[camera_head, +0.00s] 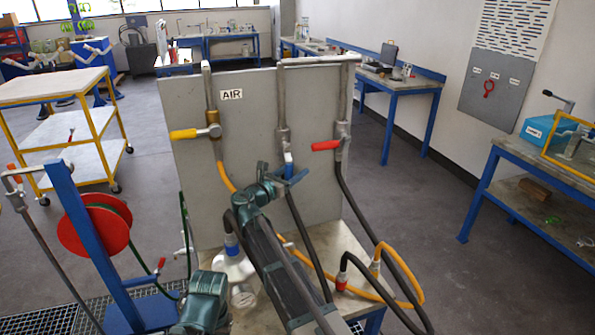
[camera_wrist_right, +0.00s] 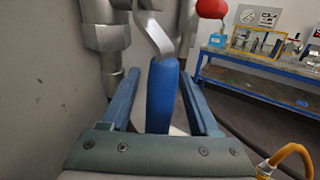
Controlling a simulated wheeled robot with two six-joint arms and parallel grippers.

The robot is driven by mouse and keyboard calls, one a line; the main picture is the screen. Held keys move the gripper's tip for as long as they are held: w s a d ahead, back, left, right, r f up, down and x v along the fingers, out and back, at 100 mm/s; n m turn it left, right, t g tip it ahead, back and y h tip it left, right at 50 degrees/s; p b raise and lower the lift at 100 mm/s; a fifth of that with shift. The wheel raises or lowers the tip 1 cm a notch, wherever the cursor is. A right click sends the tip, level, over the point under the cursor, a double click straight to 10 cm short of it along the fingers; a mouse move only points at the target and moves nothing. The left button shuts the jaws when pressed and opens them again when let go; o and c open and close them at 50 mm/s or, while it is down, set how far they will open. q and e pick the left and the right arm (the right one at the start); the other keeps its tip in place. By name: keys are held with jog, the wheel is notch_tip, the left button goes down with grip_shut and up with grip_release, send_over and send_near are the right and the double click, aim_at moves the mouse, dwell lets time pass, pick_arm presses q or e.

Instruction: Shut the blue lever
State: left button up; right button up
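The blue lever (camera_head: 288,159) is on the middle pipe of the upright grey panel. In the right wrist view the blue lever (camera_wrist_right: 162,95) has a blue grip on a bent metal arm. My right gripper (camera_head: 289,178) is at this lever in the head view. In the right wrist view my right gripper (camera_wrist_right: 162,105) is open, with one finger on each side of the blue grip and gaps showing between. The fingers partly hide the lever in the head view.
A yellow lever (camera_head: 195,133) sits left on the panel (camera_head: 245,110) and a red lever (camera_head: 325,145) sits right; the red knob (camera_wrist_right: 211,8) is close in the wrist view. Dark hoses and an orange hose (camera_head: 405,280) hang around my right arm. A red reel (camera_head: 95,230) stands left.

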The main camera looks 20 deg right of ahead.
grip_shut()
dwell(1.3)
